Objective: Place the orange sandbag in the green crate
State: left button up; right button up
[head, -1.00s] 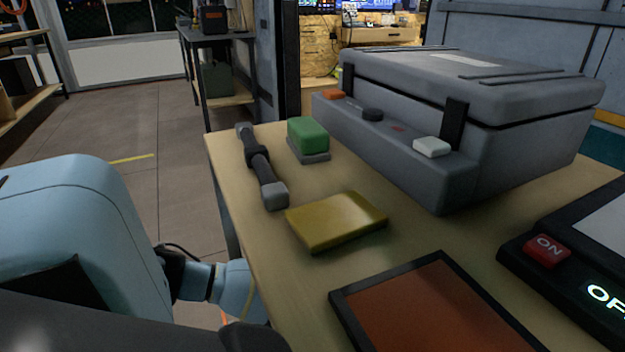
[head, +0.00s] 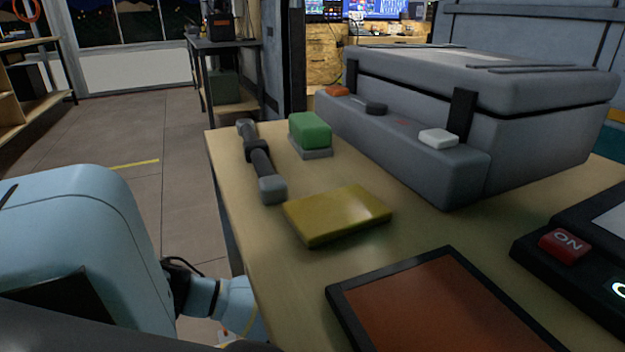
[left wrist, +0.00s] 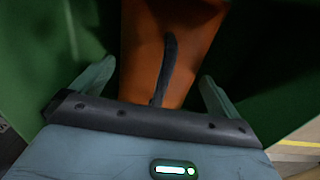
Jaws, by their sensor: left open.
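The orange sandbag (left wrist: 195,38) is in the left wrist view, top centre, with a dark strap running down its middle. Dark green walls of the green crate (left wrist: 45,45) show on both sides of the sandbag. My left gripper (left wrist: 158,88) is open, one finger on each side of the sandbag's near part. I cannot tell whether the fingers touch it. The crate's floor and the sandbag's far end are not clear. In the head view my left arm reaches down beside the table, its gripper out of sight. My right gripper is in neither view.
The wooden table (head: 290,260) bears a large grey case (head: 480,110), a yellow pad (head: 338,214), a green block (head: 310,131), a grey bar tool (head: 261,163), a framed brown panel (head: 440,310) and a red ON button (head: 564,246). Open floor (head: 120,135) lies left.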

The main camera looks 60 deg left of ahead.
pick_arm(q)
jog(key=shift+r, duration=0.25)
notch_tip(320, 180, up, 11)
jog(key=p, duration=0.5)
jog(key=shift+p, duration=0.35)
jog(key=shift+r, duration=0.25)
